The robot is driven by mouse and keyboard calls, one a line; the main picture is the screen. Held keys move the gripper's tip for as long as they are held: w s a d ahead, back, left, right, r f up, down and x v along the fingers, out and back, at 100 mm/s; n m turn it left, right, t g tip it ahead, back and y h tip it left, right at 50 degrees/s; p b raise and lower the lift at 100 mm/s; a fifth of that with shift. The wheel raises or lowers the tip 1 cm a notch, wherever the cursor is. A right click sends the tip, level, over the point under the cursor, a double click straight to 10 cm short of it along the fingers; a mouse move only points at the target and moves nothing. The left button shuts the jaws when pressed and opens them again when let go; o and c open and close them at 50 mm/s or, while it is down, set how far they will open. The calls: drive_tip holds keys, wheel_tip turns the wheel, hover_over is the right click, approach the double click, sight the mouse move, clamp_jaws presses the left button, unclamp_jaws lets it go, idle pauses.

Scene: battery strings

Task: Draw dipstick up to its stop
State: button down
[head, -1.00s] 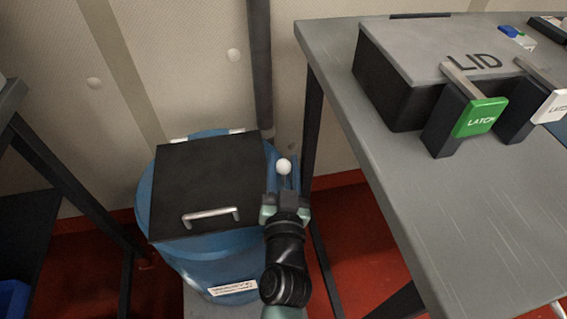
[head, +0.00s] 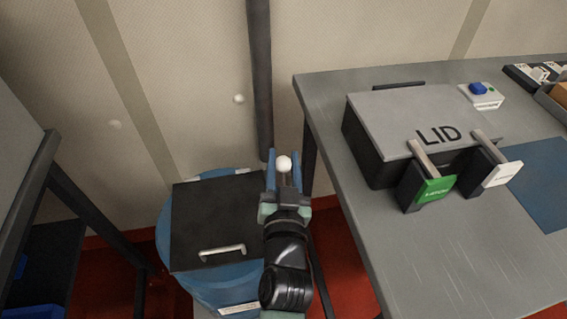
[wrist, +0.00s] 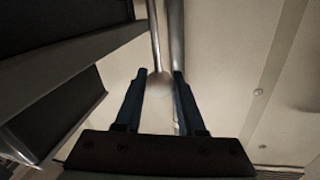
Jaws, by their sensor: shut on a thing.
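The dipstick's round white knob (head: 284,163) is between the fingertips of my gripper (head: 284,166), to the right of the blue drum's lid. My gripper is shut on the knob, with one blue finger on each side. The wrist view also shows the knob (wrist: 160,84) between the fingertips (wrist: 160,78). The dipstick's rod and the place where it enters the drum are hidden by my gripper and arm. The blue drum (head: 177,277) stands below, partly hidden by my arm.
The drum's dark lid (head: 215,215) has a metal handle (head: 222,252). A dark vertical pipe (head: 259,80) runs along the wall behind my gripper. A grey table (head: 345,250) at the right bears a box marked LID (head: 410,115) and latches. A dark rack (head: 60,215) stands left.

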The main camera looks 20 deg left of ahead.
drive_tip(key=shift+r, duration=0.5)
drive_tip(key=c, duration=0.5)
unclamp_jaws()
drive_tip(key=shift+f, duration=0.1)
drive_tip(key=shift+s+d+f, duration=0.1)
drive_tip(key=shift+s+d, duration=0.15)
drive_tip(key=shift+s, duration=0.25)
drive_tip(key=b+v, duration=0.1)
drive_tip(key=v, duration=1)
drive_tip(key=shift+s+d+b, duration=0.15)
drive_tip(key=shift+s+b, duration=0.2)
drive_tip(key=shift+s, duration=0.05)
